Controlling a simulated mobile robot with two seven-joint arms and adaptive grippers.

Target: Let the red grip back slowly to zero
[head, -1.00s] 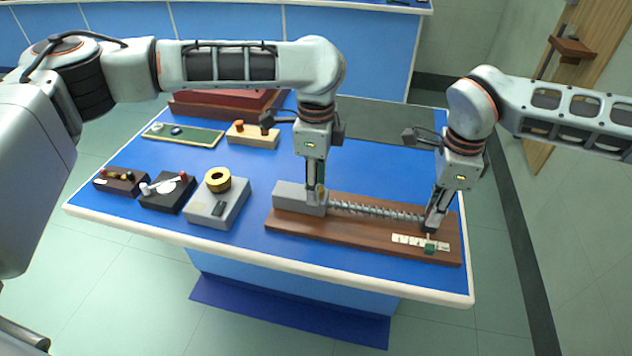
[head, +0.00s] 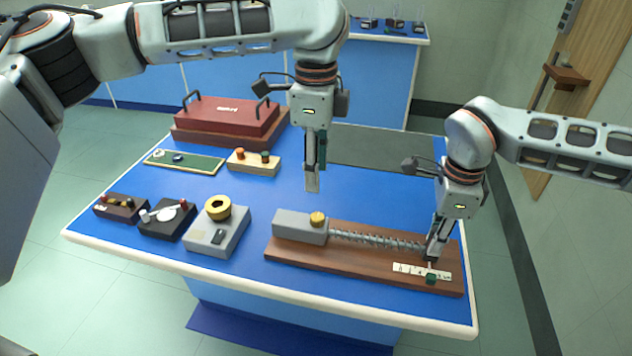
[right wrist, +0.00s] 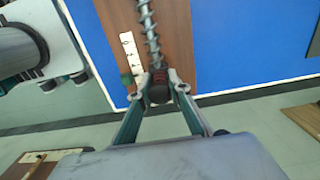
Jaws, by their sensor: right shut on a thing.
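A spring (head: 375,239) runs along a brown wooden board (head: 340,264) from a grey block (head: 293,226) with a brass knob (head: 317,219) on top. My right gripper (head: 432,252) is at the spring's right end. In the right wrist view its fingers are shut on the dark red grip (right wrist: 159,84), which is mostly hidden in the head view. A white scale (head: 410,269) and a small green piece (head: 431,278) lie beside it. My left gripper (head: 312,184) is up behind the grey block, apart from the knob. I cannot tell its finger opening.
To the left on the blue table (head: 270,195) are a grey box with a brass ring (head: 218,207), two dark boxes, a green board (head: 184,161), a tan block (head: 253,162) and a red case (head: 232,115). The middle of the table is clear.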

